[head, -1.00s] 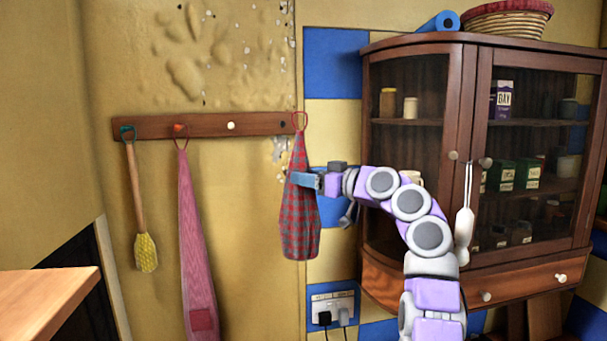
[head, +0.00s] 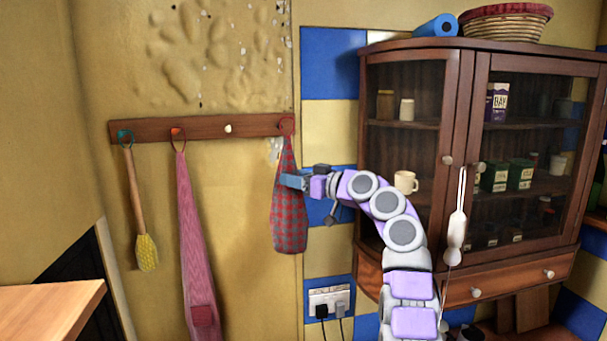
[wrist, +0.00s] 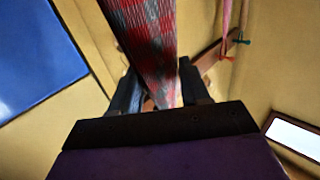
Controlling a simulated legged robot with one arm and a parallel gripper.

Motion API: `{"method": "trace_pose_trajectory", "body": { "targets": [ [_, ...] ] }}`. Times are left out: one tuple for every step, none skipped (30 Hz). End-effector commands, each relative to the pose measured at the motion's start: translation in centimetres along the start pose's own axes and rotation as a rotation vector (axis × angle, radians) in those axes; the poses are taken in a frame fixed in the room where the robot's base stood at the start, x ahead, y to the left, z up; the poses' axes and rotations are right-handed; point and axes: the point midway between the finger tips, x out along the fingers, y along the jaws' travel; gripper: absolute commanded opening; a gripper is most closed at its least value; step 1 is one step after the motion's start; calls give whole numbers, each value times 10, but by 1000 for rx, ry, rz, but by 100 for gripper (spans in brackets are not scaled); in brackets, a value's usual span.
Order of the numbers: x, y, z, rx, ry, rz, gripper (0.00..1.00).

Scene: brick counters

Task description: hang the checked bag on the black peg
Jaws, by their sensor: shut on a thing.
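The checked bag (head: 290,215), red and grey-blue, hangs upright in front of the right end of the wooden peg rail (head: 205,127). Its red loop (head: 287,124) overlaps the rail's right end, where the black peg is. I cannot tell whether the loop is around the peg or only in front of it. My gripper (head: 291,181) is shut on the upper part of the bag, from the right. In the wrist view the bag (wrist: 145,35) runs between the two dark fingers (wrist: 158,92).
A white peg (head: 228,128) on the rail is bare. A yellow brush (head: 146,250) and a pink cloth item (head: 194,230) hang to its left. The glass-fronted cabinet (head: 455,60) stands close to my arm's right. A wooden counter (head: 50,310) is at lower left.

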Motion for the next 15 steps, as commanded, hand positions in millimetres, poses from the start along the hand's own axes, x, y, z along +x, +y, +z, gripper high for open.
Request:
{"method": "trace_pose_trajectory", "body": {
  "targets": [
    [5, -2, -1, 0, -2, -3, 0],
    [6, -1, -1, 0, -2, -4, 0],
    [7, 0, -1, 1, -2, -4, 0],
    [7, 1, -1, 1, -2, -4, 0],
    [6, 3, -1, 1, -1, -4, 0],
    [4, 5, -1, 2, 1, -4, 0],
    [2, 7, -2, 3, 2, -4, 0],
    [2, 9, -2, 4, 3, -3, 0],
    [1, 11, -2, 4, 4, -2, 0],
    [-1, 13, -2, 5, 5, -2, 0],
    [-2, 15, -2, 6, 6, -2, 0],
    [-4, 17, -3, 7, 8, -2, 0],
    [-5, 19, -3, 7, 9, -1, 0],
    [-6, 20, -4, 7, 10, -1, 0],
    [-5, 22, -3, 7, 10, 0, 0]
  ]
}}
